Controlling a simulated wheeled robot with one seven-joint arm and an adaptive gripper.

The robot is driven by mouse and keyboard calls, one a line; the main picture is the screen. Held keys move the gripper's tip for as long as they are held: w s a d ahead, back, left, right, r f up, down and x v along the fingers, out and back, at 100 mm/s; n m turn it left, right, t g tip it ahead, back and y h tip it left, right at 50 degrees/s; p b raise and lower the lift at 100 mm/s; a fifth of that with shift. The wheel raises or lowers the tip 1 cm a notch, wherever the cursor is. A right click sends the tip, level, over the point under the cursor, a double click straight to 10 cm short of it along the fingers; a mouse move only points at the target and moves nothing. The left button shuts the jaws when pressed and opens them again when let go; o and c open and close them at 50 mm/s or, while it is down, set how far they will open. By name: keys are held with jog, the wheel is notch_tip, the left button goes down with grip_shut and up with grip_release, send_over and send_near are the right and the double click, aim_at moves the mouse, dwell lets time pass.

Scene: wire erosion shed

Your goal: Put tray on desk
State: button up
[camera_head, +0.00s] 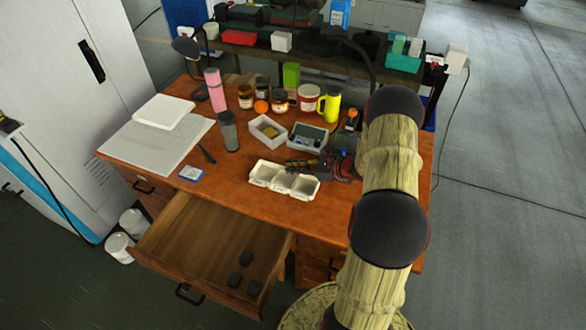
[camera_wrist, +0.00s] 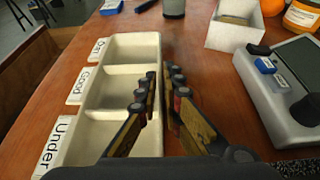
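The tray (camera_head: 259,182) is off-white with three compartments in a row. It appears at the front middle of the wooden desk (camera_head: 235,170); I cannot tell whether it rests on the top or is just above it. In the head view my gripper (camera_head: 300,165) is at the tray's far right side.
An open drawer (camera_head: 200,245) with several dark blocks juts out below the desk's front. Right behind the tray stand a small white box (camera_head: 268,132) and a grey device (camera_head: 307,137). A dark cup (camera_head: 229,132), jars and a yellow mug (camera_head: 330,105) stand farther back.

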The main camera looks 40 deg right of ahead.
jog(key=o, duration=0.3)
